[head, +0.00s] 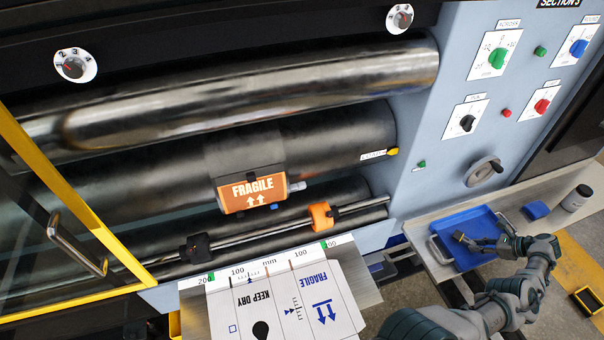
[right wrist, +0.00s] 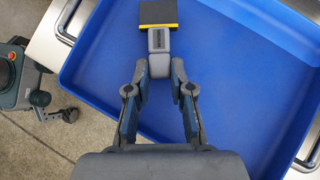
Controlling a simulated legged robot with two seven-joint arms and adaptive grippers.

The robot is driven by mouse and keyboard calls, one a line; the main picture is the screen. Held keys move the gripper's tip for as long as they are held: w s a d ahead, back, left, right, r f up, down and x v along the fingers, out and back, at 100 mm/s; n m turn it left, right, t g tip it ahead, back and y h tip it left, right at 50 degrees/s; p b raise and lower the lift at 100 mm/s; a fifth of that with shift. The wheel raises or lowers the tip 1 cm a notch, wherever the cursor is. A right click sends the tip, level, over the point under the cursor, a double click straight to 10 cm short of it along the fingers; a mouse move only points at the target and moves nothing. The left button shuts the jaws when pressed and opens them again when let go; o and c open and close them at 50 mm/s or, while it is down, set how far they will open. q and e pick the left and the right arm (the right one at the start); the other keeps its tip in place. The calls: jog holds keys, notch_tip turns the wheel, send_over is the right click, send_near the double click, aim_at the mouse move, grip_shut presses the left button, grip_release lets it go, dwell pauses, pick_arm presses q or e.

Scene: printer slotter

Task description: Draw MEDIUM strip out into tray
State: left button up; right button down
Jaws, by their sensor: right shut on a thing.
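My right gripper (head: 478,243) is over the blue tray (head: 474,222) on the side shelf. In the right wrist view, its two fingers (right wrist: 159,72) are closed on the grey body of a small tool (right wrist: 158,40) with a black, yellow-edged head pointing away from the gripper. The tool also shows small and dark in the head view (head: 459,237). The blue tray's floor (right wrist: 250,80) lies below it and looks empty. I cannot make out a strip marked MEDIUM, nor whether the tool touches the tray. My left gripper is not in view.
A blue block (head: 535,210) and a dark jar (head: 576,198) stand right of the tray. The printer's rollers (head: 300,85), control panel (head: 500,75) and hand crank (head: 483,172) are behind. A printed cardboard sheet (head: 285,300) lies on the feed table. A yellow guard frame is at left.

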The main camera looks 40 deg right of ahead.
jog(key=c, duration=0.9)
grip_release()
jog(key=shift+c, duration=0.2)
notch_tip(320, 180, up, 10)
